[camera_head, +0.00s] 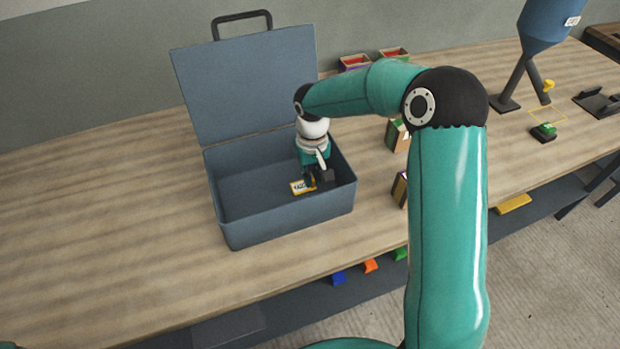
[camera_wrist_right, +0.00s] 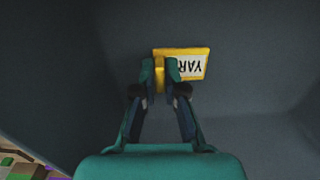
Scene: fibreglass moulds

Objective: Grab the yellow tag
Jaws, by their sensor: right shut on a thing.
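The yellow tag (camera_head: 297,188) is in the open blue-grey case (camera_head: 240,235) on the workbench. It has a white label with black letters, of which "YAR" can be read in the right wrist view (camera_wrist_right: 198,67). My right gripper (camera_head: 311,184) reaches down into the case and is shut on the tag. In the right wrist view my right fingertips (camera_wrist_right: 166,72) stand on both sides of the tag's yellow end and cover part of it. I cannot tell whether the tag touches the case floor. My left gripper is not in view.
The case's raised lid (camera_head: 245,85) stands behind it. Small boxes (camera_head: 398,135) stand to the right of the case. A blue hopper (camera_head: 548,22) on legs is at the far right. The bench top (camera_head: 100,230) left of the case is clear.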

